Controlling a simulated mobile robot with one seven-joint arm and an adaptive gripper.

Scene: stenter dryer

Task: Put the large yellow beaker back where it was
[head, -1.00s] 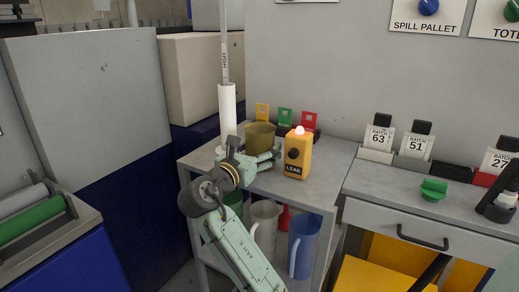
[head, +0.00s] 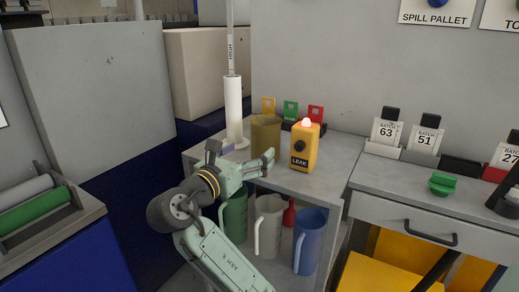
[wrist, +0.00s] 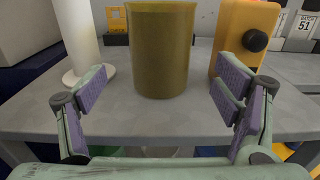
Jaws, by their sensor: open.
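The large yellow beaker (head: 265,135) stands upright on the grey top of the small shelf unit (head: 312,184), between the white cylinder and the orange leak alarm. In the wrist view the beaker (wrist: 161,50) stands ahead of my gripper, centred between the fingers and beyond their tips. My gripper (head: 243,160) is open and empty at the front edge of the top. In the wrist view its two purple-padded fingers (wrist: 163,92) are spread wide, and neither touches the beaker. The beaker's lower part is partly hidden by a finger in the head view.
The leak alarm (head: 305,147), with a lit red top, stands close right of the beaker. A white cylinder with a pole (head: 233,110) stands left. Colored tags (head: 291,109) are behind. Green (head: 236,215), white (head: 268,225) and blue (head: 309,240) jugs stand on the shelf below.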

